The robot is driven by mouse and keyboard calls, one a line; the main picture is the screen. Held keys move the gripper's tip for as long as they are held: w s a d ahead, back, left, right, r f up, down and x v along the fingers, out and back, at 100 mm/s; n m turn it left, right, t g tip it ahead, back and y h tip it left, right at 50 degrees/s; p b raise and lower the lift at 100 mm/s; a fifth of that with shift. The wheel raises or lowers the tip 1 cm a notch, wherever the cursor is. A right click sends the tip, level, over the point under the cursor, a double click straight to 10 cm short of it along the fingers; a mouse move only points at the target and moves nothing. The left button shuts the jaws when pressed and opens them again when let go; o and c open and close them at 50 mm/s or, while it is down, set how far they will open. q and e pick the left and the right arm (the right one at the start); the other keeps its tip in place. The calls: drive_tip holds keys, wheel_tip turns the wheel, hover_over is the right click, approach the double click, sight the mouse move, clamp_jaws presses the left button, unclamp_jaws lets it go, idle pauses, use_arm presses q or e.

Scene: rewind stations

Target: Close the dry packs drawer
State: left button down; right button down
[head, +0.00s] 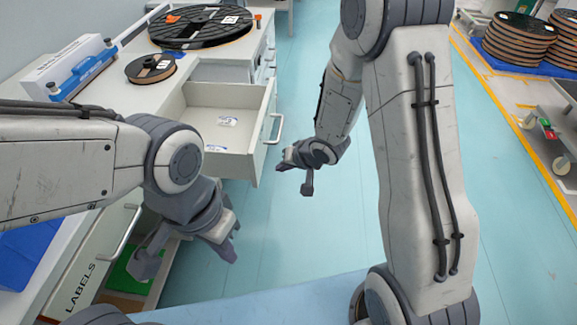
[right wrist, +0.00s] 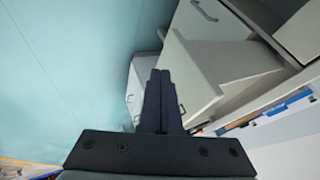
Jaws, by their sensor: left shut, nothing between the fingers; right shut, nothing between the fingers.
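The drawer (head: 258,140) under the worktop stands pulled out, with a few small white packs (head: 228,121) inside; I read no label on it. Its bar handle (head: 277,128) is on the front. My right gripper (head: 286,160) is shut and empty, just right of the drawer front and apart from it. In the right wrist view its closed fingers (right wrist: 160,88) point at pale cabinet fronts, one with a handle (right wrist: 204,11). My left gripper (head: 229,250) is shut and empty, low in front of the cabinet, below the open drawer.
A lower drawer marked LABELS (head: 82,287) is also open, with green contents (head: 122,272). A large reel (head: 200,25), a small reel (head: 151,68) and a blue-edged sealer (head: 80,72) are on the worktop. Stacked reels (head: 518,38) stand far right. The blue floor between is clear.

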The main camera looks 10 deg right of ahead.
drive_tip(key=w+a+f, duration=0.1)
drive_tip(key=a, duration=0.2)
drive_tip(key=w+a+f+b, duration=0.1)
drive_tip(key=a, duration=0.1)
drive_tip(key=shift+w+f, duration=0.3)
drive_tip(key=shift+w, duration=0.05)
drive_tip(key=shift+a, duration=0.15)
